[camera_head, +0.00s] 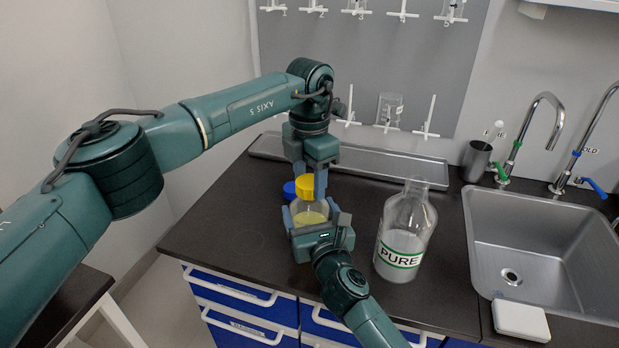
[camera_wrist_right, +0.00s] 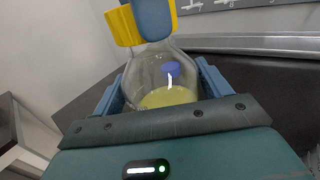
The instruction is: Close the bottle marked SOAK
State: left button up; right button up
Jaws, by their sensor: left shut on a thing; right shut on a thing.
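A clear glass bottle with yellow liquid (camera_head: 308,215) stands on the dark counter. It also shows in the right wrist view (camera_wrist_right: 165,95). No SOAK lettering shows on its visible side. My right gripper (camera_head: 311,219) is shut around its body from the front. A yellow cap (camera_head: 312,188) is at the bottle's mouth, upright and in line with the neck; it also shows in the right wrist view (camera_wrist_right: 124,26). My left gripper (camera_head: 310,178) reaches down from above and is shut on the cap. I cannot tell whether the cap is fully seated.
A blue cap (camera_head: 289,190) shows just behind the held bottle. A large bottle labelled PURE (camera_head: 400,250) stands to the right. Further right are a sink (camera_head: 545,245) and taps. A metal tray (camera_head: 375,163) runs along the back. The counter's left part is clear.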

pick_arm(q)
jog(key=m, duration=0.3)
jog(key=o, duration=1.2)
jog(key=shift+c, duration=0.2)
notch_tip(320, 180, up, 12)
pick_arm(e)
jog(key=o, duration=1.9)
jog(key=v, duration=1.3)
jog(key=shift+s, duration=0.1)
